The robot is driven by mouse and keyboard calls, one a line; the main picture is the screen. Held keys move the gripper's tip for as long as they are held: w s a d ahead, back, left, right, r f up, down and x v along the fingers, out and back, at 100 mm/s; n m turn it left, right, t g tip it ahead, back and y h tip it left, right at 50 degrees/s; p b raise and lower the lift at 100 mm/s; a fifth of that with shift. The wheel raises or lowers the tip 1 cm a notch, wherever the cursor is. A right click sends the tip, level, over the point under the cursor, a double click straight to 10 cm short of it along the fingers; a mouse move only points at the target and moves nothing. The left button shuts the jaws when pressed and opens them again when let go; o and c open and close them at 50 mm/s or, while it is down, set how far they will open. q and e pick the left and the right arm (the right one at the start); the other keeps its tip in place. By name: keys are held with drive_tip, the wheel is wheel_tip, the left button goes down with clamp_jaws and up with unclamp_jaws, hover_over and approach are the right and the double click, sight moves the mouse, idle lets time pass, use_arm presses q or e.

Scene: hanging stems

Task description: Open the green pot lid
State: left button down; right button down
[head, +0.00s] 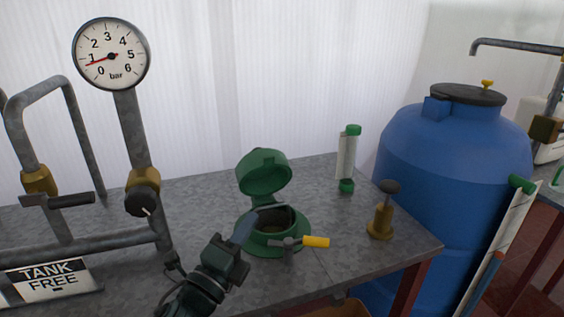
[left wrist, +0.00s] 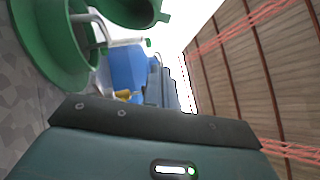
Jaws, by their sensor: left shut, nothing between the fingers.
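The green pot (head: 263,249) stands on the grey worktop, with a wide flange and a dark opening. Its green lid (head: 265,178) is raised and tilted back above the opening, at the far side. My left gripper (head: 248,224) is shut and empty, reaching from the front left to the pot's rim, below the lid. Whether it touches the pot I cannot tell. In the left wrist view the pot (left wrist: 60,75) is at the left and the lid (left wrist: 130,10) at the top. My right gripper is not in view.
Right of the pot stand a green-capped clear tube (head: 346,158) and a brass fitting (head: 381,219). A large blue barrel (head: 450,150) stands beyond the worktop's right edge.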

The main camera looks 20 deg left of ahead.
sight(262, 165)
use_arm(q)
drive_tip(key=a+r+p+x, duration=0.1)
drive_tip(key=a+p+x, duration=0.2)
drive_tip(key=x, duration=1)
drive_tip(key=shift+w+d, duration=0.2)
drive_tip(key=shift+w, duration=0.05)
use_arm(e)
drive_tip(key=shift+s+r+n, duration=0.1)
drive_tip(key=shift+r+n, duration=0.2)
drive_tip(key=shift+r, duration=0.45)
use_arm(q)
drive_tip(key=shift+r, duration=0.2)
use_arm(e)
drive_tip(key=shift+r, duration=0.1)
